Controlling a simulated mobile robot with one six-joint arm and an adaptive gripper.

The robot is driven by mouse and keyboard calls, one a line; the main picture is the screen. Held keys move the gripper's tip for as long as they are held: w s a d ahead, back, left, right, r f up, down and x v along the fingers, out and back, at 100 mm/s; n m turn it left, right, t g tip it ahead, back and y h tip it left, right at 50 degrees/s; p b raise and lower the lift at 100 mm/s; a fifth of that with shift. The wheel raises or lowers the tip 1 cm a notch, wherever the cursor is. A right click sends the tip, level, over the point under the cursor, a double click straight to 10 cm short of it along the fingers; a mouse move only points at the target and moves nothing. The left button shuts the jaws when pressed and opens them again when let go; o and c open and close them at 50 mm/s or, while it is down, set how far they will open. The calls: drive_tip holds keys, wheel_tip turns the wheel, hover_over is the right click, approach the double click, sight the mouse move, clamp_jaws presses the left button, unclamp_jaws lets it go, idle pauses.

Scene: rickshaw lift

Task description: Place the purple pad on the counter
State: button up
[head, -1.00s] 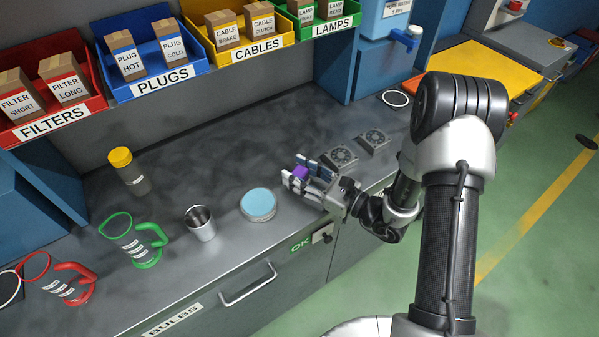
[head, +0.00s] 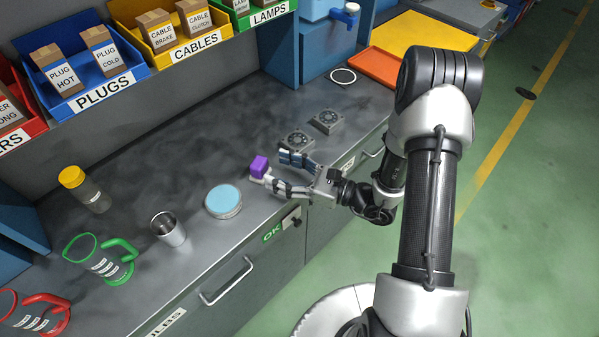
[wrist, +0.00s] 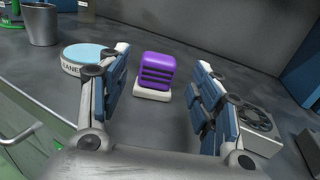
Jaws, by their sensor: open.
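The purple pad (head: 259,166) is a small ridged purple block on a white base, standing upright on the grey counter (head: 190,120) right of the blue-topped round tin (head: 224,201). In the wrist view the purple pad (wrist: 157,72) is ahead of my fingers, in line with the gap between them, and neither finger touches it. My gripper (head: 276,168) is open and empty, low over the counter on the pad's right side. In the wrist view the counter shows bare between the fingers.
Two grey fan units (head: 297,140) (head: 327,121) stand behind my gripper; one is close to the right finger in the wrist view. A metal cup (head: 168,229) and a green-handled jug (head: 101,258) stand left. Labelled bins line the shelf above. Counter behind the tin is clear.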

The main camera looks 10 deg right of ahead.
drive_tip(key=v, duration=0.5)
drive_tip(key=shift+d+p, duration=0.1)
drive_tip(key=shift+p, duration=0.25)
drive_tip(key=s+a+r+n+g+h, duration=0.2)
drive_tip(key=s+a+r+n+g, duration=0.1)
drive_tip(key=s+r+n+g, duration=0.35)
drive_tip(key=s+a+r+n+g+h, duration=0.1)
drive_tip(key=s+a+r+n+g, duration=0.35)
drive_tip(key=s+n, duration=0.3)
drive_tip(key=s+d+r+n+t+h, duration=0.2)
drive_tip(key=d+r+n+t+h, duration=0.1)
drive_tip(key=d+r+n+h, duration=0.1)
drive_tip(key=s+d+r+n+t+h, duration=0.2)
drive_tip(key=d+r+n+h, duration=0.3)
drive_tip(key=d+h, duration=0.3)
drive_tip(key=shift+s+n+t, duration=0.4)
drive_tip(key=shift+s+n, duration=0.35)
drive_tip(key=shift+n, duration=0.15)
drive_tip(key=shift+d+r, duration=0.1)
